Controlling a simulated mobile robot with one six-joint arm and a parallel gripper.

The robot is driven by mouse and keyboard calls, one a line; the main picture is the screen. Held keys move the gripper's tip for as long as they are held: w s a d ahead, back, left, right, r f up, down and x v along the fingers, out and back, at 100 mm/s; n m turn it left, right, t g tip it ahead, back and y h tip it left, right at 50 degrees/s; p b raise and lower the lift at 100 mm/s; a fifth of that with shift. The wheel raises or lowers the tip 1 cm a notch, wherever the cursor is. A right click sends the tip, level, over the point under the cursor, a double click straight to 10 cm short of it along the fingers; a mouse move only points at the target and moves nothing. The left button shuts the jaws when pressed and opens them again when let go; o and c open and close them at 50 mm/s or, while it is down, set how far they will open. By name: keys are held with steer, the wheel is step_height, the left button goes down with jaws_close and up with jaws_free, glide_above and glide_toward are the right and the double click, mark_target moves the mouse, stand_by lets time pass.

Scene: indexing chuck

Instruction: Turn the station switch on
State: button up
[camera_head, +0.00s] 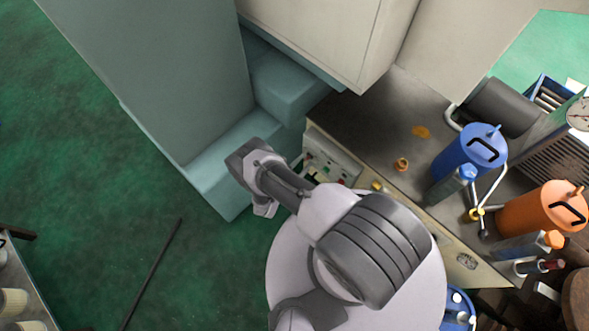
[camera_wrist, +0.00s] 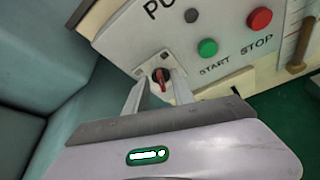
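The station switch is a small red rotary knob (camera_wrist: 161,76) on a light square plate with screws, set in the pale control panel (camera_wrist: 215,35) in the wrist view. My gripper (camera_wrist: 160,82) reaches to this plate, its two pale fingers standing apart on either side of the knob. A gap shows between the fingers and the knob, so the gripper looks open. Whether the fingertips touch the plate is unclear. The panel (camera_head: 330,158) also shows in the head view, partly behind my arm, which hides the knob there.
A green START button (camera_wrist: 208,48) and a red STOP button (camera_wrist: 260,19) sit right of the switch. A brown-handled lever (camera_wrist: 298,62) is further right. A blue can (camera_head: 468,152) and an orange can (camera_head: 540,210) stand on the bench (camera_head: 385,120). Teal housing (camera_head: 225,165) borders the panel's left.

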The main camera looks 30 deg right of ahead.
steer(key=p+v, duration=0.4)
steer(key=v, duration=1.2)
steer(key=shift+s, duration=0.15)
steer(key=shift+a, duration=0.15)
steer(key=shift+c, duration=0.2)
